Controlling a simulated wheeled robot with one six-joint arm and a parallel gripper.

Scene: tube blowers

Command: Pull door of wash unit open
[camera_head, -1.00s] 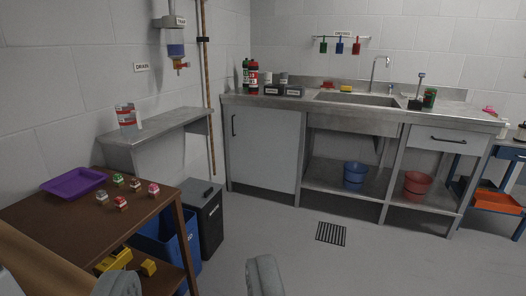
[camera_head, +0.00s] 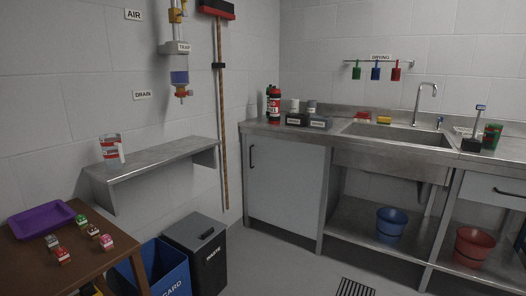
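The wash unit (camera_head: 372,148) is a steel bench with a sink, along the back wall at right. Its pale grey door (camera_head: 285,185) is at the unit's left end and looks shut, flush with the frame. A dark vertical handle (camera_head: 251,158) is on the door's left edge, near the top. My gripper is not visible in the current view, so its opening and its distance to the handle cannot be seen.
A steel shelf (camera_head: 150,162) on the left wall, a black waste bin (camera_head: 197,250), a blue bin (camera_head: 166,268) and a brown table (camera_head: 85,250) stand left of the door. Floor (camera_head: 285,262) before the door is clear.

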